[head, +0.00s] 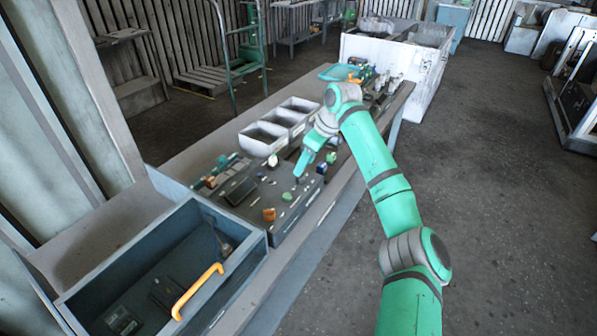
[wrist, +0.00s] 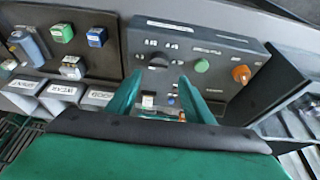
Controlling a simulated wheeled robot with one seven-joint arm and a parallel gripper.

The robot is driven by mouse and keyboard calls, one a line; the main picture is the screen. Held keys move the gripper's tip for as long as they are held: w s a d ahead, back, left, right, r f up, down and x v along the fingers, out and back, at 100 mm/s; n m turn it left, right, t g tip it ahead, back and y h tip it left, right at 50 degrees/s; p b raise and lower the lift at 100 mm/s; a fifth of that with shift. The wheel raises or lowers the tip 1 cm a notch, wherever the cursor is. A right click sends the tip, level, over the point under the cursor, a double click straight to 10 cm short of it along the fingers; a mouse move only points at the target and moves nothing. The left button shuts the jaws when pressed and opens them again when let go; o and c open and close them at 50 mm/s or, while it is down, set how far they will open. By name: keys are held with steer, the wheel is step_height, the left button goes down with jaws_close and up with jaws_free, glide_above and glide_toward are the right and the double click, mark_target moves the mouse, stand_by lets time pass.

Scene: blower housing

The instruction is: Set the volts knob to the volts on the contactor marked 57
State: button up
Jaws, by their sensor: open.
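In the wrist view, a grey control panel (wrist: 222,50) carries a dark round knob (wrist: 158,61) with small white marks around it. The marks are too small to read, so I cannot tell its setting or whether it is the volts knob. My gripper (wrist: 156,90) is open, its two green fingers in front of the panel's lower left, apart from the dark knob in the picture. In the head view my gripper (head: 299,176) is over the grey panel (head: 262,205). Small blue and green blocks (wrist: 62,33) sit on a dark board; no 57 is readable on them.
The panel also has a green button (wrist: 201,65) and an orange knob (wrist: 241,74). White bins (head: 262,138) stand behind the panel. An open grey box (head: 240,262) with an orange handle (head: 197,291) stands at the near end.

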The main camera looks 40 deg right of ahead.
mark_target(303, 177)
steer(key=f, duration=0.3)
steer(key=shift+w+d+f, duration=0.25)
steer(key=shift+f, duration=0.15)
steer(key=shift+w+a+f, duration=0.25)
steer(key=shift+w+f, duration=0.1)
steer(key=shift+f, duration=0.25)
steer(key=shift+w, duration=0.15)
steer(key=shift+c, duration=0.2)
steer(key=shift+w+a, duration=0.1)
steer(key=shift+w, duration=0.05)
steer(key=c, duration=1)
steer(key=shift+a, duration=0.3)
steer(key=shift+d, duration=0.2)
